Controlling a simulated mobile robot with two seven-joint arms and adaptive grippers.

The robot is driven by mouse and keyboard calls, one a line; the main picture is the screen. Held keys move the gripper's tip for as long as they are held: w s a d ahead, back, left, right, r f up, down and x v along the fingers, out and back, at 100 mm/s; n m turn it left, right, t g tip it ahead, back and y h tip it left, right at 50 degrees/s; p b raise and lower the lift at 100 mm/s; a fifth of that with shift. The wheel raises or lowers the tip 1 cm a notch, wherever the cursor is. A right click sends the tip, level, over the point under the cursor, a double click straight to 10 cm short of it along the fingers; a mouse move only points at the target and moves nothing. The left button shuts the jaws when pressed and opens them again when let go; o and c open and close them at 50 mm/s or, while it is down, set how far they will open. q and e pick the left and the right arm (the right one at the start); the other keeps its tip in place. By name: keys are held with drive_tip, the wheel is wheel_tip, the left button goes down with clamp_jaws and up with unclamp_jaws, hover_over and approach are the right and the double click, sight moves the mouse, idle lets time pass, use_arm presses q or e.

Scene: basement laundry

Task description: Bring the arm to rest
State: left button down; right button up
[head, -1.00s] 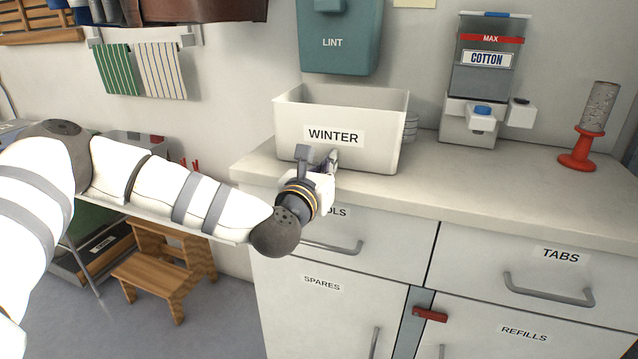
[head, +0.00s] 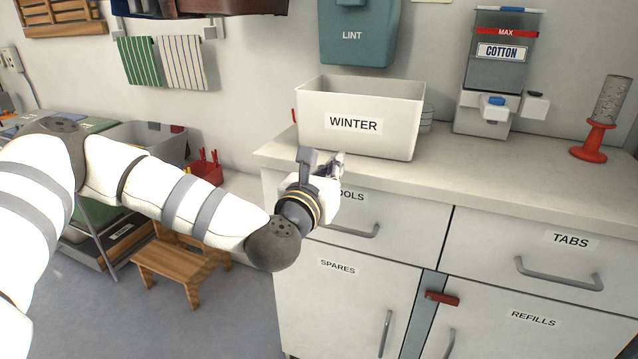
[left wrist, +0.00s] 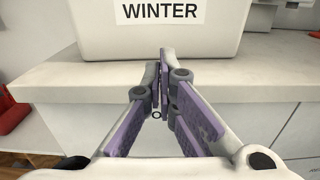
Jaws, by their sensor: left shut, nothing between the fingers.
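My left arm (head: 170,190) reaches in from the left of the head view, with the elbow bent and the forearm stretched out. My left gripper (head: 338,163) is at the front edge of the counter, before the white bin (head: 365,103) labelled WINTER. In the left wrist view the gripper's fingers (left wrist: 158,62) are together and hold nothing. They point toward the bin (left wrist: 160,42); whether they touch it I cannot tell. My right gripper is not in view.
The counter (head: 500,172) carries a COTTON dispenser (head: 498,75) and a red-based holder (head: 595,140). Drawers and cupboard doors (head: 360,290) with handles lie below. A wooden step stool (head: 180,262) stands on the floor at left. A teal LINT box (head: 357,35) hangs above the bin.

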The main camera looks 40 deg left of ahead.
use_arm(q)
drive_tip(key=s+d+f+m+g+h+p, duration=0.2)
drive_tip(key=s+d+f+m+g+h, duration=0.25)
drive_tip(key=s+d+f+m, duration=0.6)
drive_tip(key=s+d+f+m+g+h+p, duration=0.1)
drive_tip(key=s+d+f+m+g+h, duration=0.2)
drive_tip(key=s+d+f+m+g, duration=0.65)
drive_tip(key=s+a+f+m+g+y, duration=0.1)
drive_tip(key=s+a+f+m+g, duration=0.1)
drive_tip(key=s+m, duration=0.4)
drive_tip(key=s+a+f+m+g+y+p, duration=0.1)
drive_tip(key=s+a+m, duration=0.4)
drive_tip(key=s, duration=0.8)
drive_tip(key=s+a+f+m+g+y+p, duration=0.1)
drive_tip(key=s+a+f+m+g, duration=0.2)
drive_tip(key=s+m, duration=0.4)
drive_tip(key=s+a+f, duration=0.1)
drive_tip(key=s+f, duration=0.1)
drive_tip(key=s, duration=0.1)
drive_tip(key=shift+a+f, duration=0.2)
drive_tip(key=shift+f, duration=0.1)
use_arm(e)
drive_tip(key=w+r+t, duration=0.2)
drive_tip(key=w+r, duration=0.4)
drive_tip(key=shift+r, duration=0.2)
use_arm(q)
drive_tip(key=shift+y, duration=0.25)
